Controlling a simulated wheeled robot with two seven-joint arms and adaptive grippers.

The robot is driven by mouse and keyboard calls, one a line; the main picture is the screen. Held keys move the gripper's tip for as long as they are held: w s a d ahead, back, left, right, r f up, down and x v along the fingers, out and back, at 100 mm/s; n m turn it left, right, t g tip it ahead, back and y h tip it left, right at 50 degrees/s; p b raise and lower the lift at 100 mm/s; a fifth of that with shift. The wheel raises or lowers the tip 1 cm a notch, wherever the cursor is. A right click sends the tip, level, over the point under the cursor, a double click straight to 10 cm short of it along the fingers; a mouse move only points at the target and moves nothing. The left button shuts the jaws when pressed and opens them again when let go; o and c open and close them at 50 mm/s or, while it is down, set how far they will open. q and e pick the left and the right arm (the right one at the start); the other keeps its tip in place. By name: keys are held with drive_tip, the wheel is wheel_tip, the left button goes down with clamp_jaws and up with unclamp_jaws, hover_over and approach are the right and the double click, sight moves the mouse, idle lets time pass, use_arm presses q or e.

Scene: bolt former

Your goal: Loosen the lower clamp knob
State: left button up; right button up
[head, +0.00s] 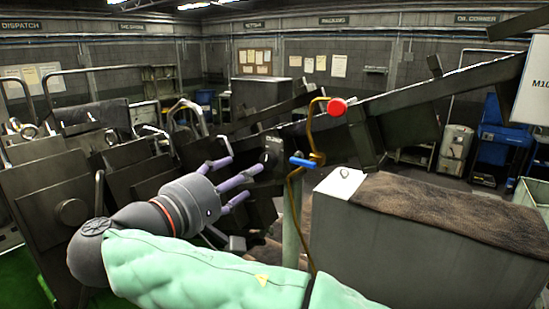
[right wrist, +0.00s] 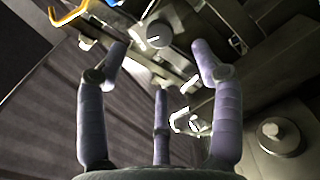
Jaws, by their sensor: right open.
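My right gripper (head: 243,169) reaches in on its green-sleeved arm from the bottom right of the head view. Its three purple fingers are spread open and empty, pointing toward the machine. In the right wrist view the gripper (right wrist: 160,62) shows a dark round knob (right wrist: 159,36) with a light line on its face, beyond the fingertips and roughly centred between the upper two. The fingers appear apart from it. My left gripper is out of view.
A brass pipe with a red ball (head: 337,106) and a blue lever (head: 304,162) stands right of the fingers. Dark machine panels stand at left; a round boss (right wrist: 281,137) lies right of the fingers.

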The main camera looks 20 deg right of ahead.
sight(266, 162)
drive_tip(key=w+d+m+b, duration=0.1)
drive_tip(key=d+m, duration=0.1)
drive_tip(key=m, duration=0.8)
drive_tip(key=w+d+m+b, duration=0.1)
drive_tip(key=w+d+m, duration=0.1)
drive_tip(key=m, duration=0.9)
drive_tip(key=w+d+m+b, duration=0.1)
drive_tip(key=d+m+b, duration=0.1)
drive_tip(key=m, duration=0.9)
drive_tip(key=shift+w+d+r, duration=0.1)
drive_tip(key=shift+w+r, duration=0.1)
drive_tip(key=shift+w, duration=0.15)
drive_tip(key=n+p, duration=0.3)
drive_tip(key=p, duration=0.6)
drive_tip(key=shift+w+d, duration=0.1)
drive_tip(key=shift+f+n, duration=0.2)
drive_tip(key=shift+n, duration=2)
